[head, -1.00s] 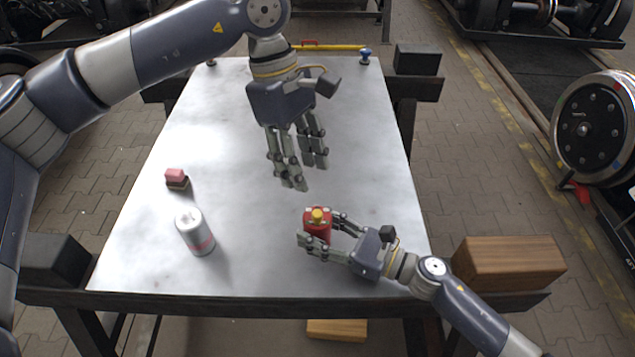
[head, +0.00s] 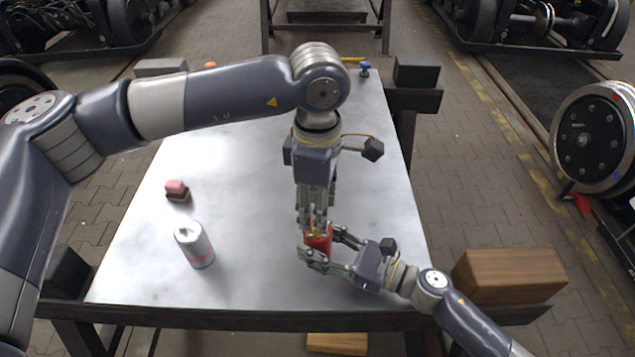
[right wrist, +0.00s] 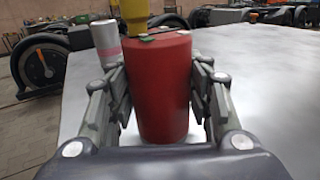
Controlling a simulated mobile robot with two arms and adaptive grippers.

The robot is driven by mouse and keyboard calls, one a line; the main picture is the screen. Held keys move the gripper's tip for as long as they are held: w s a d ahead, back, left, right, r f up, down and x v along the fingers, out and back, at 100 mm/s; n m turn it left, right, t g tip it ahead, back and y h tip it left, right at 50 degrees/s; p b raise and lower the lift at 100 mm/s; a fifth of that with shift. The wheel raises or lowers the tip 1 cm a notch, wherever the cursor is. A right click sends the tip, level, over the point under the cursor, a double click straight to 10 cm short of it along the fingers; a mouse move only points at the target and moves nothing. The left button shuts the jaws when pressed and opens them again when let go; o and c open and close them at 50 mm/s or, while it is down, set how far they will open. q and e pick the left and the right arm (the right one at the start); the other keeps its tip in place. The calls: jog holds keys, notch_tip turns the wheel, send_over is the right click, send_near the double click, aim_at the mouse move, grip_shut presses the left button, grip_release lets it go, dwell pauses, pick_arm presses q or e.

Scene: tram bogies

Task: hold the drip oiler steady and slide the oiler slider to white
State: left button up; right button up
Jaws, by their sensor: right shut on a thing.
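The drip oiler is a red cylinder (head: 319,243) standing upright near the front right of the metal table. In the right wrist view the red body (right wrist: 163,90) fills the middle between my fingers. Its yellow slider knob (right wrist: 134,14) rises from a dark slot on top, with a green mark and a white mark beside it. My right gripper (head: 317,250) is shut on the oiler's body from the right. My left gripper (head: 315,222) points down over the oiler's top, its fingertips close to the knob. The fingers mostly hide the knob in the head view; their opening and contact are unclear.
A silver can with a red band (head: 195,246) stands to the left on the table (head: 240,200). A pink-topped block (head: 177,190) lies behind it. A wooden block (head: 508,275) is at the right edge.

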pick_arm(q)
jog(key=shift+f, duration=2.25)
